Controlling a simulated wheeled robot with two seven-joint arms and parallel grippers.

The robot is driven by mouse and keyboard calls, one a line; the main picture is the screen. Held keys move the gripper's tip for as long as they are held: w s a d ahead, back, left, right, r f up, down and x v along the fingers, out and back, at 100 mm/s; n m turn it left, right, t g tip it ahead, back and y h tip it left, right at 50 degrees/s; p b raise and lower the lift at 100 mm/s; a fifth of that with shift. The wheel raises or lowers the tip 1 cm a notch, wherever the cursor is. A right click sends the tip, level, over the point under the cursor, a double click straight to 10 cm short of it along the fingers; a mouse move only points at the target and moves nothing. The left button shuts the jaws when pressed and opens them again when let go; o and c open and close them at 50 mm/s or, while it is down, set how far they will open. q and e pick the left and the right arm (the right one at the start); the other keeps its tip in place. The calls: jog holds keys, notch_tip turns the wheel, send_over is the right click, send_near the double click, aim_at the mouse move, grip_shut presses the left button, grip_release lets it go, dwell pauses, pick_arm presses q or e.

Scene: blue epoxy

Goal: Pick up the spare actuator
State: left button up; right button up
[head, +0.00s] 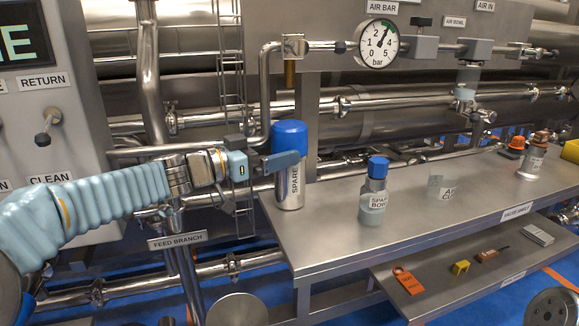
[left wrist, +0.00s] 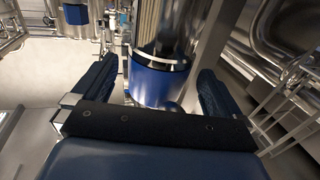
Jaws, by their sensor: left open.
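The spare actuator (head: 290,190) is an upright silver cylinder with a blue top and a "SPARE" label, standing at the left end of the steel bench. My left gripper (head: 280,161) is open at its upper part, with a dark blue finger crossing in front just below the blue top. In the left wrist view the blue and silver actuator (left wrist: 155,84) lies between the two spread fingers of my left gripper (left wrist: 155,92), with a gap visible on each side. Whether a finger touches it, I cannot tell. My right gripper is not in view.
A blue-capped spare bowl (head: 373,200) stands on the bench (head: 330,235) to the right, then a small clear holder (head: 441,188) and a metal-and-copper part (head: 532,160). An orange tag (head: 408,281) lies on the lower shelf. Pipes and a gauge (head: 379,44) stand behind.

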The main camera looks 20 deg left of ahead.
aim_at(290, 145)
pick_arm(q)
jog(key=x, duration=0.4)
jog(key=shift+w+d, duration=0.15)
jog(key=shift+w, duration=0.05)
jog(key=c, duration=1.1)
jog(key=shift+c, duration=1.1)
jog(key=shift+r, duration=0.1)
